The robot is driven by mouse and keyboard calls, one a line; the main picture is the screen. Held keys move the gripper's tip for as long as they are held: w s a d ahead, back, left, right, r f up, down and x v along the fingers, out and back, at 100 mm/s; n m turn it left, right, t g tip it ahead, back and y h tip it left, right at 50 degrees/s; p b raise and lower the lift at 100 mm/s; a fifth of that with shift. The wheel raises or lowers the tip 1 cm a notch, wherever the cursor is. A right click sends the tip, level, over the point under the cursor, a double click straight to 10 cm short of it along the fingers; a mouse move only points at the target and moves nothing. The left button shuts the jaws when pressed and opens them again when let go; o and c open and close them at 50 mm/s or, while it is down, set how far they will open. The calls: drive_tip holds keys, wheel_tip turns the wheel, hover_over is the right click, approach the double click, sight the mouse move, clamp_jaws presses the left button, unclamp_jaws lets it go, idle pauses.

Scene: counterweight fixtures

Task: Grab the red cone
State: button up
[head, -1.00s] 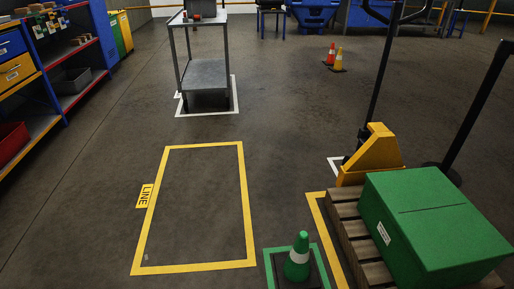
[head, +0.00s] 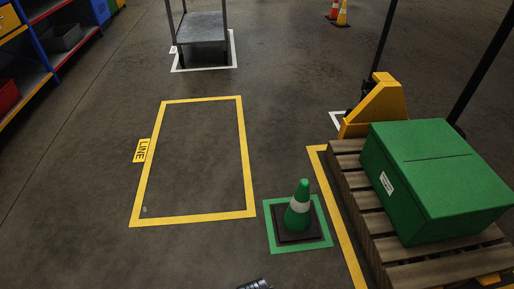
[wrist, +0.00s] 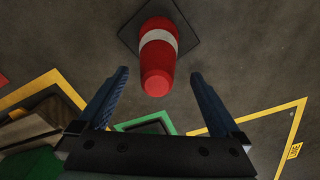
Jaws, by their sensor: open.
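In the wrist view a red cone (wrist: 158,62) with a white band and a dark square base lies ahead of my gripper (wrist: 158,74). Its tip points toward the palm and appears between the two blue fingers, with a visible gap on each side. My gripper is open and empty; contact with the cone is not visible. In the head view a small red cone (head: 334,9) with a white band stands far off at the top edge, partly cut off. I cannot tell whether it is the same cone.
A green cone (head: 299,207) stands in a green floor square beside a pallet (head: 368,221) bearing a green box (head: 437,172). A yellow pallet jack (head: 376,106) is behind. An orange-yellow cone (head: 343,14) stands far off. The yellow-outlined floor area (head: 195,160) is empty.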

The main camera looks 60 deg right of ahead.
drive_tip(key=f, duration=0.1)
drive_tip(key=f+b, duration=0.2)
drive_tip(key=f, duration=0.1)
drive_tip(key=shift+s+d, duration=0.1)
drive_tip(key=shift+d, duration=0.15)
clamp_jaws()
